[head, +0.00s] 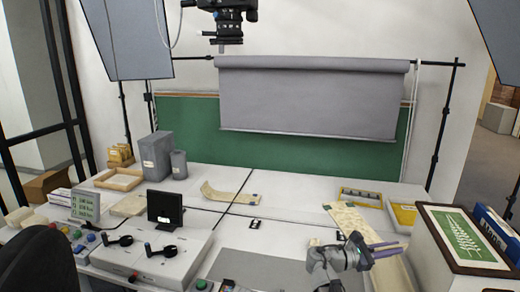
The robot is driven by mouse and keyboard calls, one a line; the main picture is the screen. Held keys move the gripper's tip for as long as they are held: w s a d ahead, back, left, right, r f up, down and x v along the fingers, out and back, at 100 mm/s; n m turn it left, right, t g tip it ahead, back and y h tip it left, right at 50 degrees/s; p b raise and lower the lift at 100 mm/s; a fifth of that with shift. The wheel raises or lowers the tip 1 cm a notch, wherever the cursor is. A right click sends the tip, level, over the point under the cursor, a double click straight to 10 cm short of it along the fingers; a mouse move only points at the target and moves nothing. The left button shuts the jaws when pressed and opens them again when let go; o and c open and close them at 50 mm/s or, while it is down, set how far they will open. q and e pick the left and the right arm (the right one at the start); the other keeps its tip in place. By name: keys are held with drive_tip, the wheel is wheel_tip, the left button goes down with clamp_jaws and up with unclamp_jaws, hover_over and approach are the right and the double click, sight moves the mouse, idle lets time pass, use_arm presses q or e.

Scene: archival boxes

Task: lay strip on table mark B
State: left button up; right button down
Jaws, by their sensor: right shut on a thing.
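A long beige patterned strip (348,220) runs along the right part of the white table, beneath and beyond my right gripper (388,248). My right gripper is shut on the strip; its fingers and wrist hide part of it, and the exact grip is hard to see. A second pale, curved strip (226,197) lies apart at the middle of the table. A small dark mark (255,225) shows on the table between them; its letter is too small to read. My left gripper is not in view.
A box with a green framed picture (464,237) is at the right edge. A black small screen (165,208) and a grey box (156,156) stand left. The table's back middle is clear.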

drive_tip(key=w+a+f+n+t+y+b, duration=0.4)
drive_tip(key=w+f+n+t+y+b, duration=0.2)
drive_tip(key=w+f+b, duration=0.4)
drive_tip(key=w+a+f+n+t+y+b, duration=0.3)
drive_tip(key=w+f+n+t+y+b, duration=0.4)
drive_tip(key=w+f+b, duration=0.4)
drive_tip(key=shift+w+a+t+y, duration=0.4)
drive_tip(key=shift+w+t, duration=0.05)
drive_tip(key=shift+t, duration=0.45)
drive_tip(key=shift+f, duration=0.25)
wheel_tip(320, 180, down, 7)
drive_tip(key=b, duration=0.7)
drive_tip(key=shift+r, duration=0.2)
drive_tip(key=shift+f+b, duration=0.6)
drive_tip(key=c, duration=0.9)
unclamp_jaws()
drive_tip(key=shift+o, duration=0.2)
